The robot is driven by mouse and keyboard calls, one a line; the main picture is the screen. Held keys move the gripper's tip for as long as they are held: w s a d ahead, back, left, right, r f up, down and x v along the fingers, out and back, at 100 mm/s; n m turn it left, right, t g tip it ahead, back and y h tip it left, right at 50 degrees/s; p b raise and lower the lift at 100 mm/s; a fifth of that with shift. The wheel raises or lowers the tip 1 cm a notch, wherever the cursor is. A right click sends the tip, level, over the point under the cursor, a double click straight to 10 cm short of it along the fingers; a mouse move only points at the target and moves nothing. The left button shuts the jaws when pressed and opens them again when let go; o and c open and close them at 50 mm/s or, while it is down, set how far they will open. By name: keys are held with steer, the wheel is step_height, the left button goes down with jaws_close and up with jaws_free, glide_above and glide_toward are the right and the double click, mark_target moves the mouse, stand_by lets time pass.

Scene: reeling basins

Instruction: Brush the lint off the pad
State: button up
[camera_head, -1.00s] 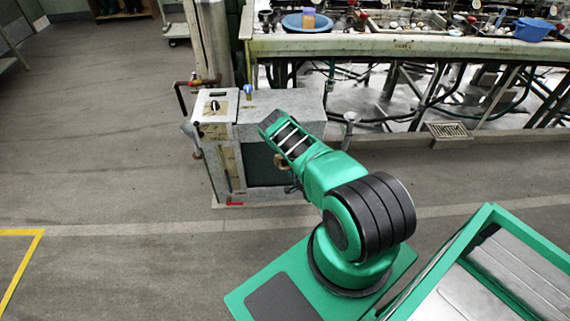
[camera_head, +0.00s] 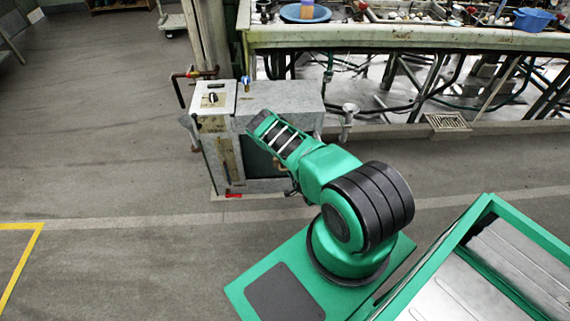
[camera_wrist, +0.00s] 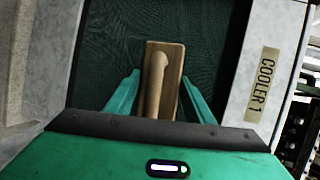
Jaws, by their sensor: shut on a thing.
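A dark green, finely meshed pad (camera_wrist: 115,35) is set in the side of the grey cooler box (camera_head: 285,97). In the head view the pad (camera_head: 257,163) is partly hidden behind my arm. My gripper (camera_wrist: 160,76) is shut on a wooden brush (camera_wrist: 172,58), a flat block with a rounded handle. The brush is in front of the pad, over its middle in the wrist view. I cannot tell whether it touches the mesh. I cannot make out lint on the pad.
The pad's pale metal frame (camera_wrist: 268,35) carries a "COOLER 1" label at right. A pipe with a valve (camera_head: 187,80) stands at the box's left. A long bench (camera_head: 400,38) with basins lies behind. Grey floor at left is clear.

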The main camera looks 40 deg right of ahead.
steer(key=shift+s+a, duration=0.1)
steer(key=shift+s+a, duration=0.75)
steer(key=shift+s, duration=0.35)
steer(key=shift+r, duration=0.1)
steer(key=w+a+r+y, duration=0.1)
steer(key=w+a+r, duration=0.3)
steer(key=r, duration=0.3)
steer(key=w+a+r+n, duration=0.1)
steer(key=w+a+r, duration=0.25)
steer(key=r, duration=0.35)
steer(key=w+a+r+y, duration=0.1)
steer(key=w+a+r, duration=0.25)
steer(key=r, duration=0.35)
steer(key=a+r+n+y, duration=0.1)
steer(key=a+r, duration=1.3)
steer(key=r, duration=0.4)
steer(key=shift+s+r, duration=0.35)
steer(key=shift+s, duration=0.05)
